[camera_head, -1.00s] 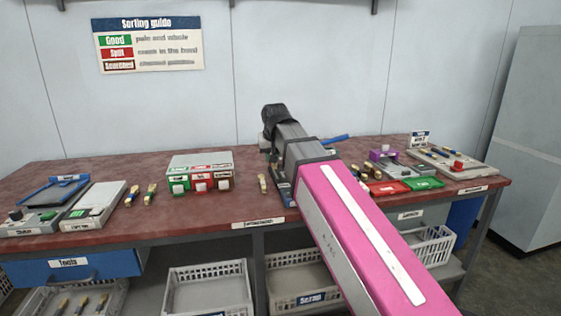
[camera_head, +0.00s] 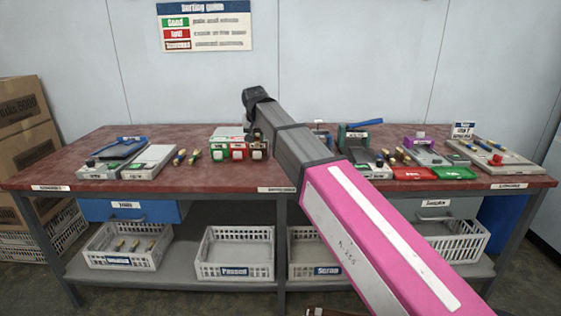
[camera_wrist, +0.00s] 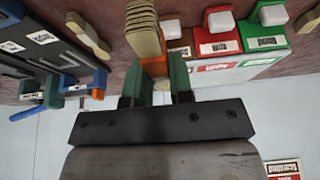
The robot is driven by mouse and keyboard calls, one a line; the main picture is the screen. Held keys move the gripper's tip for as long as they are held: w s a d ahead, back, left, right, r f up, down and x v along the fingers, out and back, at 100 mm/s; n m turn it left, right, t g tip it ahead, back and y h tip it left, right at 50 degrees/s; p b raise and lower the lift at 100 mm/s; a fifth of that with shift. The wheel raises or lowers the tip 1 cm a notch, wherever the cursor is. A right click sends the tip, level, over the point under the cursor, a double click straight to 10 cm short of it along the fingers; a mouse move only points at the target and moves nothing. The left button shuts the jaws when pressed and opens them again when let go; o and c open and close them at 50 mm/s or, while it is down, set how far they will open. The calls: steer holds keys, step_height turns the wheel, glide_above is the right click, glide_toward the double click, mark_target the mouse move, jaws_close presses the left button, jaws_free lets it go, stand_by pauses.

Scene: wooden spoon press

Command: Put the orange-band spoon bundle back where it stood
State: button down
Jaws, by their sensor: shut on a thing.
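The orange-band spoon bundle (camera_wrist: 146,30) is a stack of pale wooden spoons with an orange band. In the wrist view it stands out beyond my gripper (camera_wrist: 156,84), between the two green-padded fingers. My gripper is shut on it. In the head view my arm's end is over the middle of the bench, close to the boxes with green, red and brown fronts (camera_head: 237,152). The fingers and the held bundle cannot be made out there. The place where the bundle stood cannot be told from these frames.
The bench (camera_head: 100,165) carries grey devices at left, other spoon bundles (camera_head: 187,157), and red (camera_head: 413,173) and green trays (camera_head: 455,173) at right. A blue-levered press (camera_head: 358,137) stands right of my arm.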

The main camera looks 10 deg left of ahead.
steer(key=w+d+f, duration=0.1)
steer(key=w+f, duration=0.1)
steer(key=w, duration=0.1)
steer(key=w+d+f, duration=0.2)
steer(key=w, duration=0.1)
steer(key=w+d+f, duration=0.2)
steer(key=w, duration=0.1)
steer(key=shift+w+d+f, duration=0.15)
steer(key=shift+d+f, duration=0.1)
steer(key=shift+f, duration=0.05)
steer(key=shift+d+f, duration=0.1)
steer(key=shift+f, duration=1.95)
steer(key=c, duration=1)
jaws_free()
steer(key=shift+f, duration=0.15)
steer(key=v, duration=1.2)
